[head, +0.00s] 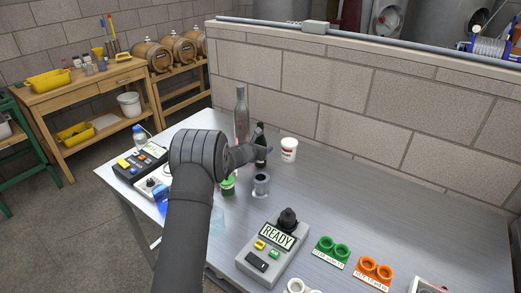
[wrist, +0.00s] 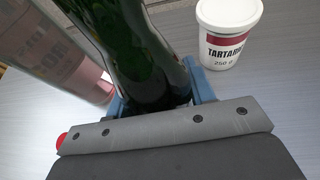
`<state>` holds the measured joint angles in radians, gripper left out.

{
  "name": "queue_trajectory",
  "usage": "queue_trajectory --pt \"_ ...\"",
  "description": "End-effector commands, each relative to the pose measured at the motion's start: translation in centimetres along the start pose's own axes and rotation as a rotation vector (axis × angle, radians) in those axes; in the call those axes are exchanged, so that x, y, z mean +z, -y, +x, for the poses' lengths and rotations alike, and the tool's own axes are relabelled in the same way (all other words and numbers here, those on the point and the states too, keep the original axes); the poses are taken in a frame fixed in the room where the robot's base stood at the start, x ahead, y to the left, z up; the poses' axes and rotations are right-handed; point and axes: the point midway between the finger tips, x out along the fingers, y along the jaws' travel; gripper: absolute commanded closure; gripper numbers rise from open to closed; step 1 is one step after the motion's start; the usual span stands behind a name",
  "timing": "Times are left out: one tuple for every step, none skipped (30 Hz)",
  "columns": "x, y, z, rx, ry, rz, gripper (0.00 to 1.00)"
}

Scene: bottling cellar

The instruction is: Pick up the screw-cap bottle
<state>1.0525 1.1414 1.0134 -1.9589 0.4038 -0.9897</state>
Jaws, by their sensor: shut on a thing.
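A dark green bottle (head: 260,136) stands near the back wall, partly hidden by my arm and gripper. In the wrist view the green bottle (wrist: 135,40) fills the space between the blue fingers of my gripper (wrist: 160,88). In the head view my gripper (head: 259,154) reaches it from the left, shut on it. The bottle looks about upright in the head view. Its cap does not show clearly, and I cannot tell whether its base touches the table.
A white tartaric tub (head: 289,150) stands close on the right, also in the wrist view (wrist: 228,38). A READY device (head: 268,252) and coloured ring holders (head: 332,250) stand nearer. The right-hand table is mostly clear.

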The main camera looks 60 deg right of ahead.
Motion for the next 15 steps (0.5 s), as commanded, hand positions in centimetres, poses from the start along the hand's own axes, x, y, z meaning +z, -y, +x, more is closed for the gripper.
queue_trajectory --pt "0.1 0.0 0.0 0.000 0.002 0.000 0.86" --pt "0.1 0.0 0.0 0.000 0.002 0.000 0.86" --pt "0.1 0.0 0.0 0.000 0.002 0.000 0.86" --pt "0.1 0.0 0.0 0.000 0.002 0.000 0.86" --pt "0.2 0.0 0.0 0.000 0.002 0.000 0.86" --pt "0.2 0.0 -0.1 0.000 0.002 0.001 0.86" --pt "0.3 0.0 -0.1 0.000 0.002 0.001 0.86" --pt "0.4 0.0 -0.1 0.000 0.002 0.001 0.86" --pt "0.5 0.0 -0.2 0.000 0.002 0.001 0.86" --pt "0.6 0.0 -0.2 0.000 0.002 0.001 0.86" --pt "0.7 0.0 -0.2 0.000 0.002 0.001 0.86" --pt "0.9 0.0 -0.3 0.000 0.002 0.001 0.86" --pt "1.1 0.0 -0.4 0.000 0.002 0.001 0.86" --pt "1.3 0.0 -0.5 0.000 0.003 0.002 0.86" --pt "1.6 0.0 -0.6 0.000 0.003 0.002 0.86"
